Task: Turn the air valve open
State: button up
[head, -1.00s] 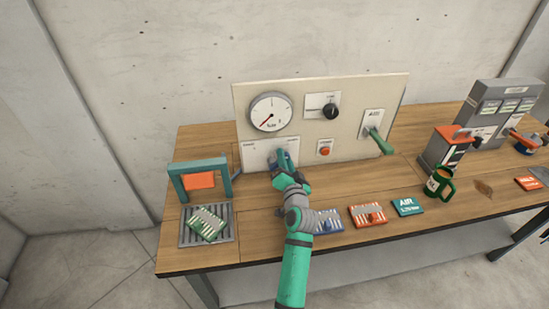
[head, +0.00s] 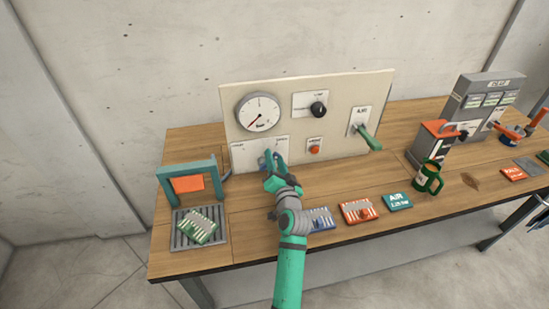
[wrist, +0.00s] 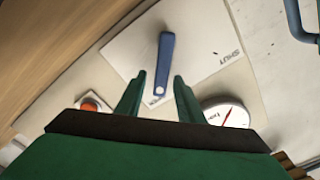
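The plate reads "SHUT" at the right in that view; the other label is partly covered. My gripper (head: 272,156) is in front of the plate in the head view and hides most of the lever. I see no contact.
The gauge (head: 259,112), black knob (head: 318,109), red button (head: 315,149) and green-handled lever (head: 368,138) are on the panel. A teal frame (head: 187,170) stands left. Cards and a mug (head: 428,178) lie to the right on the wooden table (head: 340,185).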

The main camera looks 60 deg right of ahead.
jog(key=v, duration=0.9)
jog(key=shift+s+a, duration=0.2)
jog(key=shift+s, duration=0.05)
